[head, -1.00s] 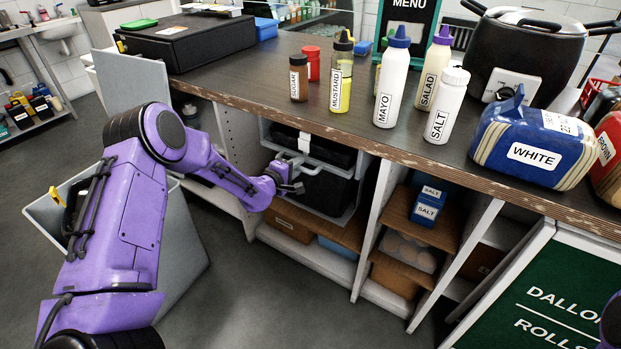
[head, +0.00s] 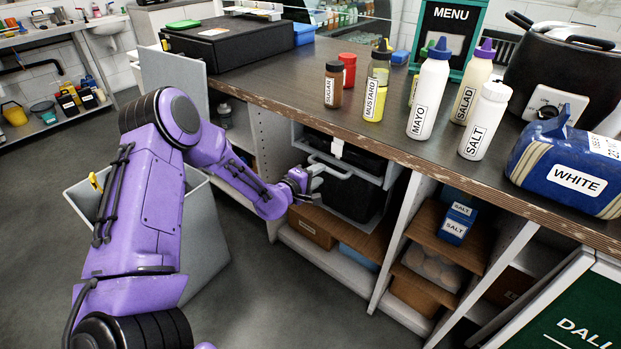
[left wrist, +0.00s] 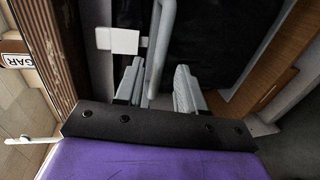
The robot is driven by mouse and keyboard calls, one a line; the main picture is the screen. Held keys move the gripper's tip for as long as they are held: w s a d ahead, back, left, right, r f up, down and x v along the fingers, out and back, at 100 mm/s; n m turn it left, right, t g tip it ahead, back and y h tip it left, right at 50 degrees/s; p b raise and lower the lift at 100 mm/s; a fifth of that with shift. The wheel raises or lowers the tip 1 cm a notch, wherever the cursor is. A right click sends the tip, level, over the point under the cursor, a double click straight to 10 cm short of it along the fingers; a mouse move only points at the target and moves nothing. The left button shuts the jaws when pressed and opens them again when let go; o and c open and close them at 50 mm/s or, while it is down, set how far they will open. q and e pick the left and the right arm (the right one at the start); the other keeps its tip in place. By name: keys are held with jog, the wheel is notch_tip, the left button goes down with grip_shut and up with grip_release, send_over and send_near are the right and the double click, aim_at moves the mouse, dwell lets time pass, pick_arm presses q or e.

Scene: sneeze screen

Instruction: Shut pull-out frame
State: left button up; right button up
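The pull-out frame (head: 386,178) is a grey frame holding a black bin, under the wooden counter in the head view. It sits within its bay. A grey bar handle (head: 330,168) runs across its front; it also shows in the left wrist view (left wrist: 163,45). My left gripper (head: 314,178) is at this handle. In the left wrist view my left gripper (left wrist: 160,82) has its two fingers apart, with the handle bar between them, nearer the left finger. The fingers do not look closed on it. My right gripper is not in view.
The counter (head: 290,90) carries bottles, a blue bread bag (head: 560,190) and a black cooker (head: 560,80). Below the frame is a shelf with a cardboard box (head: 312,228). A grey bin (head: 205,235) stands on the floor beside my left arm. Open floor lies in front.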

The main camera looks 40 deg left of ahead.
pick_arm(q)
jog(key=v, duration=0.5)
dwell(0.3)
jog(key=s+d+f+m+g+y, duration=0.3)
jog(key=s+d+f+m+g, duration=0.25)
jog(key=s+f, duration=0.65)
jog(key=s+d+f+m+g, duration=0.1)
jog(key=s+f+g, duration=0.1)
jog(key=s, duration=0.5)
jog(key=s+d+f+m+g, duration=0.2)
jog(key=s+f, duration=0.2)
jog(key=s, duration=0.4)
jog(key=s+d+f+m+g+y+p, duration=0.1)
jog(key=s+d+f+m+g, duration=0.1)
jog(key=s, duration=0.6)
jog(key=shift+s+f+g, duration=0.2)
jog(key=shift+f+g, duration=0.25)
jog(key=shift+f, duration=0.25)
jog(key=shift+d+m, duration=0.1)
jog(key=shift+m, duration=0.15)
